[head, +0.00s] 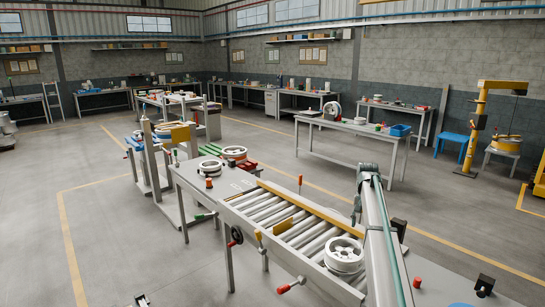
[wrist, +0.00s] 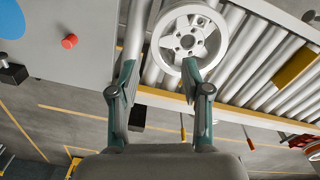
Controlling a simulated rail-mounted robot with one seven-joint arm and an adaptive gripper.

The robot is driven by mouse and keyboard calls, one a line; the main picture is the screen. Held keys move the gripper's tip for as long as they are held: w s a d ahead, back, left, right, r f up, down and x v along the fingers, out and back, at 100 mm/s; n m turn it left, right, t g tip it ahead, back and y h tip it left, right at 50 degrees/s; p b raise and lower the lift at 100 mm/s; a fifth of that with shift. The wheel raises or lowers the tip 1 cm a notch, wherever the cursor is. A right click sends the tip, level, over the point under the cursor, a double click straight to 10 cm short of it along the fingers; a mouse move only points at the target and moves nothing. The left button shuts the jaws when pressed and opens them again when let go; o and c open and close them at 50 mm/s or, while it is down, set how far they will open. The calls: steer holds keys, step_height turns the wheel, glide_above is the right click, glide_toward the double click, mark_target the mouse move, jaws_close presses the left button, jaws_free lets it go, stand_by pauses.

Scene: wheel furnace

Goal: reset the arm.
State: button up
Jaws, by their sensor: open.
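My gripper (wrist: 158,72) is open and empty in the wrist view, its two green-grey fingers spread apart. Beyond the fingertips is a white spoked wheel (wrist: 189,40), which appears near the right finger; I cannot tell the exact gap. In the head view the wheel (head: 343,255) lies flat on the roller conveyor (head: 290,230), just left of my arm. My arm rises from the lower right, and the gripper is mostly hidden there.
A red button (wrist: 69,41) sits on the grey table beside the conveyor. Other wheels (head: 210,165) lie on the table beyond it. A workbench (head: 345,130) and a yellow hoist (head: 480,120) stand farther back. Open floor (head: 110,220) lies to the left.

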steer(key=s+a+f+n, duration=0.1)
steer(key=s+a+f, duration=0.4)
steer(key=s+f, duration=0.25)
steer(key=s+a+f+n, duration=0.1)
steer(key=s+a+f, duration=0.4)
steer(key=s+f, duration=0.3)
steer(key=s+a+f+n, duration=0.1)
steer(key=s+a+f, duration=0.2)
steer(key=s+f, duration=0.35)
steer(key=s+a+f+n, duration=0.1)
steer(key=s+a+f, duration=0.2)
steer(key=s, duration=0.7)
steer(key=s+a+f+n, duration=0.2)
steer(key=s+f, duration=0.2)
steer(key=s, duration=0.4)
steer(key=s+f+g+b, duration=0.6)
steer(key=s+f+b, duration=0.4)
steer(key=s+f, duration=1.9)
steer(key=shift+s+a+f+g, duration=0.15)
steer(key=shift+s+a+g, duration=0.25)
steer(key=shift+s, duration=0.45)
